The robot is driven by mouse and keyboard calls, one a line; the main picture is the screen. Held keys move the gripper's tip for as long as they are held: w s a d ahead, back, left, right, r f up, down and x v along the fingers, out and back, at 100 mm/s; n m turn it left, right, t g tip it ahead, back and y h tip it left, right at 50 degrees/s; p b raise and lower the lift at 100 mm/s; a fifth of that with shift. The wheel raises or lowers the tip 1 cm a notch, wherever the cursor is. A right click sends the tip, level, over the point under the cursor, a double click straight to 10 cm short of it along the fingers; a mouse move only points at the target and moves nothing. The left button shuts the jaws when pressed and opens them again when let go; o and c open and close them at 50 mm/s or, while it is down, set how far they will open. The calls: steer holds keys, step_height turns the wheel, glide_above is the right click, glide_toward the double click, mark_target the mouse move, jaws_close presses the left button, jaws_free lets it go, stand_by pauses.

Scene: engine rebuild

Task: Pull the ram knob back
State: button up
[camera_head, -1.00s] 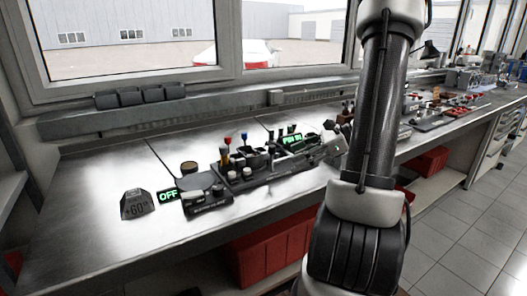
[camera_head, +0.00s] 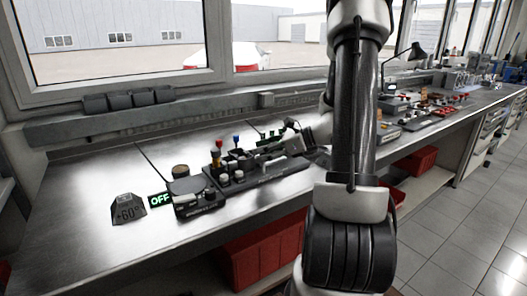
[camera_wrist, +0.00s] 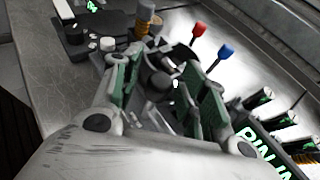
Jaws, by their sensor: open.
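A dark press fixture (camera_head: 262,180) sits on the steel bench, with a red-topped lever (camera_head: 219,144) and a blue-topped lever (camera_head: 236,138). The red knob (camera_wrist: 198,30) and blue knob (camera_wrist: 227,50) stand beyond my fingers in the wrist view. My gripper (camera_head: 272,147) is low over the right part of the fixture. In the wrist view my gripper (camera_wrist: 165,92) is open, with its green-lined fingers either side of a dark round knob (camera_wrist: 160,82), which may be the ram knob. Whether either finger touches it I cannot tell.
A green "OFF" display (camera_head: 160,199) and a "+60°" block (camera_head: 128,209) stand at the bench's left. A lit green display (camera_wrist: 265,150), seemingly "PIN IN", is beside my right finger. Red bins (camera_head: 262,245) are below. The bench's front left is clear.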

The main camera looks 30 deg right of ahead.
steer(key=shift+c, duration=0.3)
jaws_close()
glide_above(284, 157)
steer(key=shift+o, duration=0.3)
jaws_free()
steer(key=shift+s+d, duration=0.1)
steer(key=shift+d, duration=0.05)
steer(key=v, duration=1.2)
